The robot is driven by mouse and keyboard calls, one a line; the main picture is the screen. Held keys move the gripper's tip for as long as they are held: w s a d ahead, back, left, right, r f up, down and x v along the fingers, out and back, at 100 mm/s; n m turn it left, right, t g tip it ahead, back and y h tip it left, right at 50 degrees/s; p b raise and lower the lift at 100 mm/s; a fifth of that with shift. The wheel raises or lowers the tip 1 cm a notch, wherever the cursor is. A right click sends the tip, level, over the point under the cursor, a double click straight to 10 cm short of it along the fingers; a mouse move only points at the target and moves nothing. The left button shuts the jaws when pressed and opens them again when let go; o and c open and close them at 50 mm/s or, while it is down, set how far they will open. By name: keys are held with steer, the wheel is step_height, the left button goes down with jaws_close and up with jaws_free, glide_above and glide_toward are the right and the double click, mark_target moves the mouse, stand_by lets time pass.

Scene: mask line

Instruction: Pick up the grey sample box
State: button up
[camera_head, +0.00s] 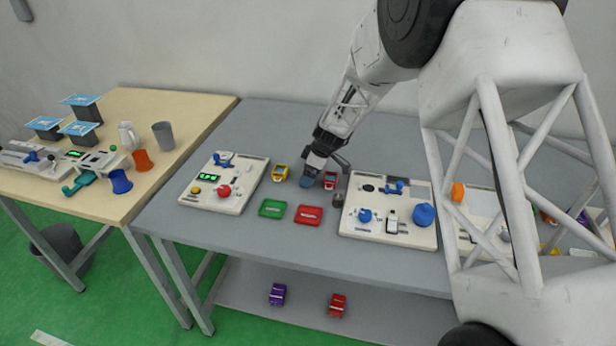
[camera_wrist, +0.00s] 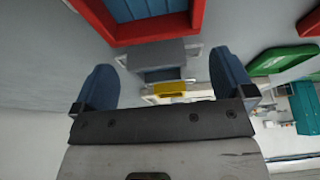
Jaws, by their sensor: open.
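My gripper (camera_wrist: 162,70) is open, with one blue finger on each side of the box in the picture and nothing held. I cannot tell whether the fingers reach down beside the box or touch it. In the head view my gripper (camera_head: 316,177) points down at the middle of the grey table.
A red box (camera_head: 330,180) stands close by on the right, also large in the wrist view (camera_wrist: 120,30). A yellow box (camera_head: 280,173) stands to the left. Green (camera_head: 272,208) and red (camera_head: 308,214) trays lie in front. Instrument panels (camera_head: 213,200) (camera_head: 372,229) flank this area.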

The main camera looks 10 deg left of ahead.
steer(key=shift+a+f, duration=0.2)
steer(key=shift+f, duration=0.25)
steer(key=c, duration=0.7)
steer(key=shift+r, duration=0.15)
steer(key=shift+r, duration=0.55)
steer(key=shift+s+d+r, duration=0.1)
steer(key=shift+s+r, duration=0.1)
steer(key=shift+r, duration=0.35)
steer(key=shift+s+d+r, duration=0.1)
steer(key=shift+s+r, duration=0.05)
steer(key=shift+r, duration=0.4)
steer(key=s+d, duration=0.2)
steer(key=s, duration=0.2)
steer(key=s+d+r, duration=0.1)
steer(key=s+d, duration=0.1)
steer(key=s, duration=0.3)
steer(key=s+d, duration=0.2)
steer(key=s, duration=0.2)
steer(key=shift+s+d+r, duration=0.2)
steer(key=shift+s+d, duration=0.1)
steer(key=shift+d, duration=0.1)
